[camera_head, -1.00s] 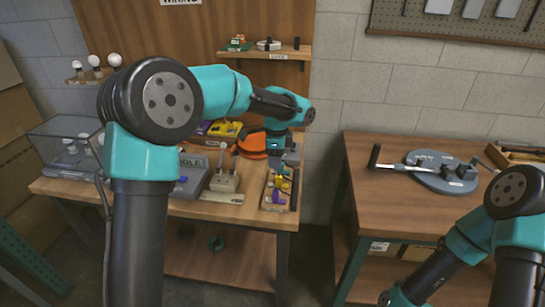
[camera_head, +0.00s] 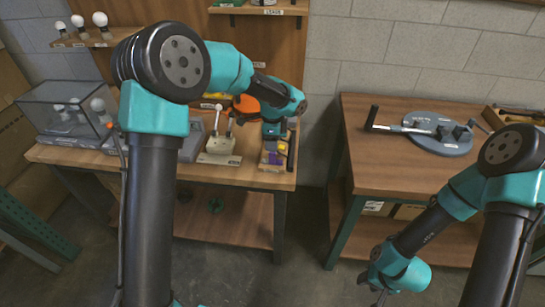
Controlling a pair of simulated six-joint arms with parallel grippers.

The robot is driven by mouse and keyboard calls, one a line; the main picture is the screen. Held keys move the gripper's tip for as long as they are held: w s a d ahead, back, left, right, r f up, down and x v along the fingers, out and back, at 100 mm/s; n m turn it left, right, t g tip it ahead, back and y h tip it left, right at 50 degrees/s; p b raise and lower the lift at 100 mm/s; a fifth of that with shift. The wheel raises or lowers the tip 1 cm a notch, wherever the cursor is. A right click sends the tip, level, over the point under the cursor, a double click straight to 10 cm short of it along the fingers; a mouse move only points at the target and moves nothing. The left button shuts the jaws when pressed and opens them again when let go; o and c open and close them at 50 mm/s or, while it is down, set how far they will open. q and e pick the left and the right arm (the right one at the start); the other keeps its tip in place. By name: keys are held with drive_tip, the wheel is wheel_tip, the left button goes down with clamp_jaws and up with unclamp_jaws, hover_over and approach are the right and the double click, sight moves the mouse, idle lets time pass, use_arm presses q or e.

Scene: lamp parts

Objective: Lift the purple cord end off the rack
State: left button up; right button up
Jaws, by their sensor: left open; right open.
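A small wooden rack (camera_head: 264,168) stands near the right front corner of the left bench and holds small coloured cord ends. The purple cord end (camera_head: 275,159) sits low on the rack, near a yellow one (camera_head: 282,147). My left gripper (camera_head: 272,138) points down just over the back of the rack. It is open, and its fingers are small and partly lost against the rack, so I cannot tell whether they touch anything. My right gripper (camera_head: 381,297) is open and empty, low in front of the right bench and partly cut off by the lower edge.
A beige switch block (camera_head: 220,146) stands left of the rack, with an orange round part (camera_head: 246,104) behind. A clear case (camera_head: 68,112) is at the far left. The right bench (camera_head: 390,178) carries a grey round fixture (camera_head: 437,133). A floor gap separates the benches.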

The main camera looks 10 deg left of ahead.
sight(273, 153)
use_arm(q)
wheel_tip(273, 153, down, 8)
drive_tip(key=shift+f, duration=0.1)
idle(0.4)
clamp_jaws()
idle(0.6)
drive_tip(key=shift+r, duration=1)
idle(0.5)
drive_tip(key=shift+r, duration=1.1)
drive_tip(key=shift+r, duration=1.95)
